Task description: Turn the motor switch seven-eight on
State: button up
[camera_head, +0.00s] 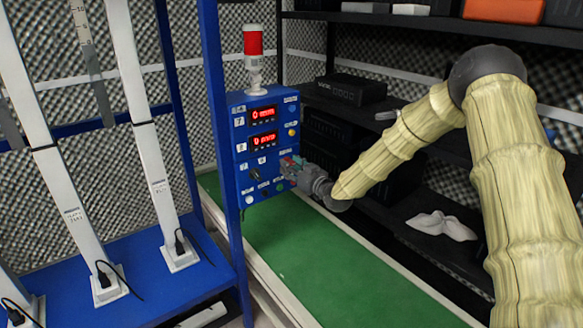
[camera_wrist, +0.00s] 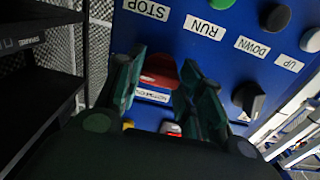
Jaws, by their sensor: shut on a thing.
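A blue control panel (camera_head: 240,132) stands beside the blue frame in the head view. In the wrist view the panel (camera_wrist: 225,65) appears upside down and fills most of the upper picture. My gripper (camera_head: 291,166) reaches the panel's right side. In the wrist view my gripper (camera_wrist: 158,70) has its green-tipped fingers on either side of a red switch (camera_wrist: 162,72) and is shut on it. A white label (camera_wrist: 152,95) sits by the switch, too blurred to read. A separate black knob (camera_wrist: 249,98) is to the right in the wrist view, outside the fingers.
Labels STOP, RUN, DOWN and UP mark nearby buttons, including a green button (camera_wrist: 223,3). Two red displays (camera_head: 263,114) and a red beacon (camera_head: 253,40) top the panel. Black shelving (camera_head: 395,110) stands right. A green strip (camera_head: 300,250) lies below.

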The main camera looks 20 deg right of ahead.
jog(key=n+b, duration=0.2)
jog(key=n, duration=0.2)
jog(key=n+b, duration=0.3)
jog(key=n, duration=0.2)
jog(key=n+b, duration=0.2)
jog(key=n, duration=0.3)
jog(key=shift+f, duration=0.25)
jog(key=shift+r+n+b, duration=0.15)
jog(key=shift+n+b, duration=1.35)
jog(key=shift+n, duration=0.5)
jog(key=o, duration=1)
